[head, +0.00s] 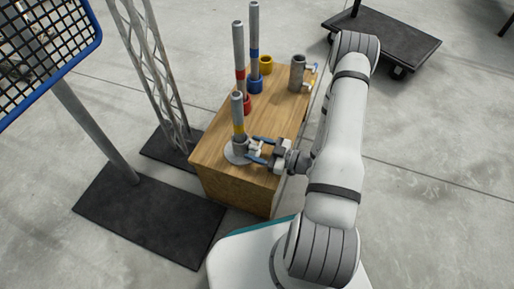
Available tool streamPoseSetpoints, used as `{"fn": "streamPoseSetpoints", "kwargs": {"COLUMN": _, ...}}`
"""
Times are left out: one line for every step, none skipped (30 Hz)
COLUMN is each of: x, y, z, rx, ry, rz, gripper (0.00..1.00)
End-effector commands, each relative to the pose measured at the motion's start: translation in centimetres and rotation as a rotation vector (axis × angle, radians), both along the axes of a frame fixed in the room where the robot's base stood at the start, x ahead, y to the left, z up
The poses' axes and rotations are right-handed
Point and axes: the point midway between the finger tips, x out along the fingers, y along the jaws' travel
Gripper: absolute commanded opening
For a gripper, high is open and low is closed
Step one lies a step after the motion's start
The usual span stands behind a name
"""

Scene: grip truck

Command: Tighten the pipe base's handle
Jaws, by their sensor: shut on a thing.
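The pipe base (239,147) is a grey cylinder on a round plate at the near end of the wooden box. A grey pipe (238,108) with a yellow band stands upright in it. Its pale handle (253,149) sticks out on the right side. My gripper (256,150) reaches in from the right, with its blue-edged fingers on either side of the handle. It is shut on the handle. The fingertips are small here, and the exact contact and the handle's turn are hard to make out.
A red-banded pipe (239,60), a blue-banded pipe (254,35), a yellow ring (266,65) and a grey cylinder (297,73) stand farther back on the wooden box (216,140). A lattice truss (160,85) stands close left. A flat black cart (400,38) is behind right.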

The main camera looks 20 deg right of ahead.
Motion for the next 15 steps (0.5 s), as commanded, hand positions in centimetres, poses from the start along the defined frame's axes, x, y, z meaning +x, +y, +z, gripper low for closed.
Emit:
{"fn": "streamPoseSetpoints", "kwargs": {"x": 0.08, "y": -0.09, "z": 0.21, "rx": 0.010, "ry": 0.014, "rz": -0.003, "gripper": 0.33}}
{"fn": "streamPoseSetpoints", "kwargs": {"x": 0.09, "y": -0.10, "z": 0.30, "rx": 0.022, "ry": 0.030, "rz": -0.003, "gripper": 0.33}}
{"fn": "streamPoseSetpoints", "kwargs": {"x": 0.09, "y": -0.11, "z": 0.38, "rx": 0.040, "ry": 0.054, "rz": -0.003, "gripper": 0.33}}
{"fn": "streamPoseSetpoints", "kwargs": {"x": 0.08, "y": -0.11, "z": 0.38, "rx": 0.053, "ry": 0.073, "rz": -0.003, "gripper": 0.33}}
{"fn": "streamPoseSetpoints", "kwargs": {"x": 0.06, "y": -0.11, "z": 0.35, "rx": 0.067, "ry": 0.092, "rz": -0.004, "gripper": 0.33}}
{"fn": "streamPoseSetpoints", "kwargs": {"x": 0.08, "y": -0.12, "z": 0.33, "rx": 0.082, "ry": 0.113, "rz": -0.004, "gripper": 0.33}}
{"fn": "streamPoseSetpoints", "kwargs": {"x": 0.08, "y": -0.12, "z": 0.29, "rx": 0.091, "ry": 0.125, "rz": -0.004, "gripper": 0.33}}
{"fn": "streamPoseSetpoints", "kwargs": {"x": 0.09, "y": -0.13, "z": 0.25, "rx": 0.099, "ry": 0.136, "rz": -0.004, "gripper": 0.33}}
{"fn": "streamPoseSetpoints", "kwargs": {"x": 0.11, "y": -0.15, "z": 0.18, "rx": 0.105, "ry": 0.145, "rz": -0.004, "gripper": 0.33}}
{"fn": "streamPoseSetpoints", "kwargs": {"x": 0.11, "y": -0.15, "z": 0.13, "rx": 0.108, "ry": 0.149, "rz": -0.004, "gripper": 0.33}}
{"fn": "streamPoseSetpoints", "kwargs": {"x": 0.12, "y": -0.16, "z": 0.09, "rx": 0.109, "ry": 0.151, "rz": -0.005, "gripper": 0.33}}
{"fn": "streamPoseSetpoints", "kwargs": {"x": 0.12, "y": -0.17, "z": 0.05, "rx": 0.109, "ry": 0.151, "rz": -0.005, "gripper": 0.33}}
{"fn": "streamPoseSetpoints", "kwargs": {"x": 0.13, "y": -0.18, "z": 0.04, "rx": 0.109, "ry": 0.151, "rz": -0.005, "gripper": 0.33}}
{"fn": "streamPoseSetpoints", "kwargs": {"x": 0.13, "y": -0.18, "z": 0.05, "rx": 0.109, "ry": 0.150, "rz": -0.005, "gripper": 0.33}}
{"fn": "streamPoseSetpoints", "kwargs": {"x": 0.14, "y": -0.20, "z": 0.05, "rx": 0.109, "ry": 0.149, "rz": -0.005, "gripper": 0.33}}
